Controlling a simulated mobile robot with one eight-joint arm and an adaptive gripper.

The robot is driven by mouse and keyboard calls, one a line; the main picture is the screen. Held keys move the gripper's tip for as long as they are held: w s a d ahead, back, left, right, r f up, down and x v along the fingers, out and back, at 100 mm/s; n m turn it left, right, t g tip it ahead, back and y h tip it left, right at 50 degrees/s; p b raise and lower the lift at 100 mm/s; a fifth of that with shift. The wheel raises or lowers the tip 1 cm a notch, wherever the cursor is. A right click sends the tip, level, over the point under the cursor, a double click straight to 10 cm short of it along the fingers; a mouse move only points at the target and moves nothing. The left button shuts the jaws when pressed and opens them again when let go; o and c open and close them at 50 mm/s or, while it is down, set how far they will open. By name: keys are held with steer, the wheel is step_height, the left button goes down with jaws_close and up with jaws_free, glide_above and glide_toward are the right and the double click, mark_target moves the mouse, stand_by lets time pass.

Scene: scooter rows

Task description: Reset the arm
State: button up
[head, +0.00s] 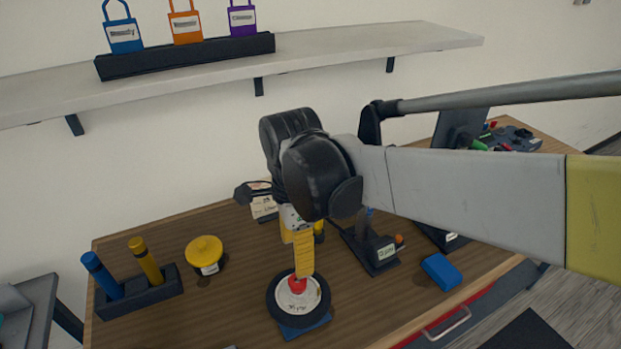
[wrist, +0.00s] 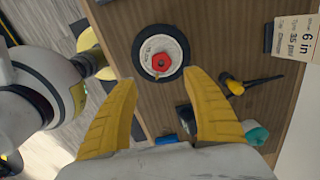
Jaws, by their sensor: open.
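My arm reaches in from the right in the head view, and my gripper (head: 304,262) points down over the table with yellow fingers. In the wrist view the two fingers of my gripper (wrist: 160,76) are spread wide, with nothing seen between them. A small wheel with a black tyre (head: 275,306) and a red piece (head: 297,285) at its hub lies on a blue base (head: 305,330), below the fingers. The wheel (wrist: 178,42) and red piece (wrist: 161,63) also show in the wrist view, just beyond the fingertips. Whether a finger touches the red piece is unclear.
On the wooden table (head: 225,290) are a rack with blue and yellow cylinders (head: 150,296), a yellow-topped container (head: 205,250), black holders (head: 375,252) and a blue block (head: 441,271). A wall shelf (head: 350,42) carries three tagged padlocks (head: 185,27).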

steer(key=s+d+n+t+b, duration=0.2)
steer(key=d+n, duration=0.4)
steer(key=d, duration=0.6)
steer(key=s+d+f+n+t+b, duration=0.1)
steer(key=d+n+t, duration=0.4)
steer(key=d, duration=0.8)
steer(key=shift+s+d+f+n+b, duration=0.25)
steer(key=shift+s+n+b, duration=0.25)
steer(key=shift+s+n, duration=0.6)
